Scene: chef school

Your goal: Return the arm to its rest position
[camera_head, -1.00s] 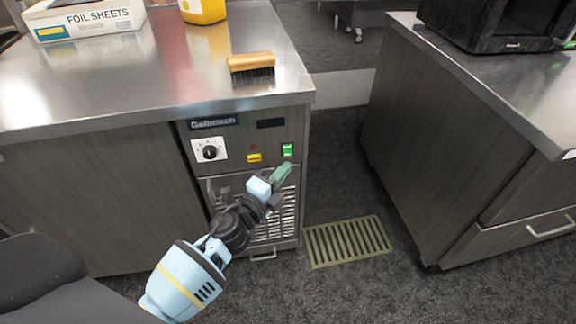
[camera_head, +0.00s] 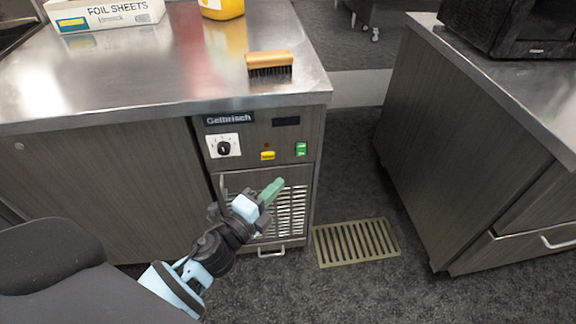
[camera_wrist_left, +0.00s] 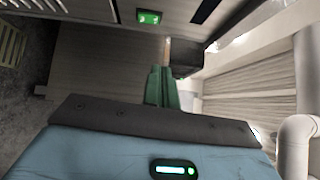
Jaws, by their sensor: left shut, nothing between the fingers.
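My left arm comes in from the lower left in the head view. Its gripper (camera_head: 272,192) has green fingers and is shut and empty. It is in front of the vented lower panel of the Gelbrisch cabinet (camera_head: 262,165), below the green switch (camera_head: 301,149). In the left wrist view the green fingers (camera_wrist_left: 162,88) are together, with nothing between them. The green switch also shows there (camera_wrist_left: 149,17). My right gripper is not in view.
The steel counter (camera_head: 180,70) above holds a wooden brush (camera_head: 270,60), a foil sheets box (camera_head: 105,15) and a yellow container (camera_head: 222,8). A floor grate (camera_head: 356,242) lies to the right. Another counter (camera_head: 480,60) with a black appliance (camera_head: 510,28) stands across the carpeted gap.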

